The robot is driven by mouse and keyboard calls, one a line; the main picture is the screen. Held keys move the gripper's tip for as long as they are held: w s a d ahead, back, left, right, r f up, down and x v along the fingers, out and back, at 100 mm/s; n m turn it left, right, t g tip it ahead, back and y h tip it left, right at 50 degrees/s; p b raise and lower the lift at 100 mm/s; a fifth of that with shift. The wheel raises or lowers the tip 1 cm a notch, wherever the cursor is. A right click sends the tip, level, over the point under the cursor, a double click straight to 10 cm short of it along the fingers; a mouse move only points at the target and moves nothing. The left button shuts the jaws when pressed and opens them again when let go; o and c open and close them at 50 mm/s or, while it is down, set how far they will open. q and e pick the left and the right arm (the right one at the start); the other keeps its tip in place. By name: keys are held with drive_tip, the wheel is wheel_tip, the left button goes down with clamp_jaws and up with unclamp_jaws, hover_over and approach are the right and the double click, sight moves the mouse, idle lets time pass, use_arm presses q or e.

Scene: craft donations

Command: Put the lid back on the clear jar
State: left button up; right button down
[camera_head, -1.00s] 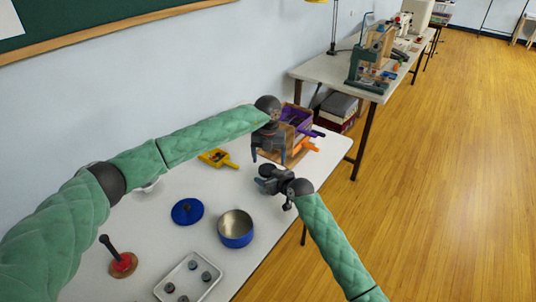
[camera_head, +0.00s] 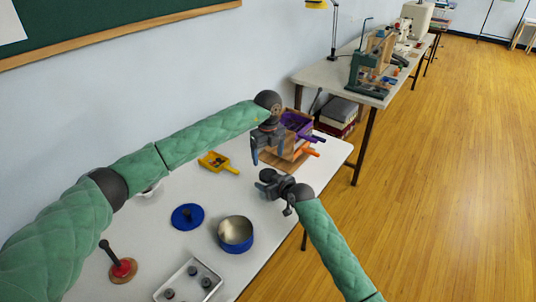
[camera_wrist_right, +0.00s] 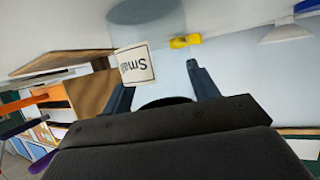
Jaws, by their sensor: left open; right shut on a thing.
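The clear jar (camera_wrist_right: 160,14) shows in the right wrist view as a see-through cylinder at the top, just beyond my right fingertips. A pale label (camera_wrist_right: 136,66) reading "Sma..." overlaps its lower edge near one finger. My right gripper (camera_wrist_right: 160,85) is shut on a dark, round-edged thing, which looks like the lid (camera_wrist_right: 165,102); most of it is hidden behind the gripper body. In the head view my right gripper (camera_head: 264,182) is above the table's right side. My left gripper (camera_head: 270,158) is open, pointing down, just behind it. I cannot make out the jar in the head view.
A wooden box with purple and orange handled things (camera_head: 295,145) stands close behind my left gripper. A yellow scoop (camera_head: 217,163), a blue lid (camera_head: 187,217), a blue pot (camera_head: 236,236), a stamp (camera_head: 121,269) and a white tray (camera_head: 207,275) are on the table.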

sight(268, 174)
use_arm(q)
drive_tip(key=shift+f, duration=0.1)
drive_tip(key=shift+f, duration=3.9)
drive_tip(key=c, duration=1)
drive_tip(key=m, duration=0.2)
drive_tip(key=shift+m, duration=0.3)
drive_tip(key=m, duration=0.4)
drive_tip(key=o, duration=1.1)
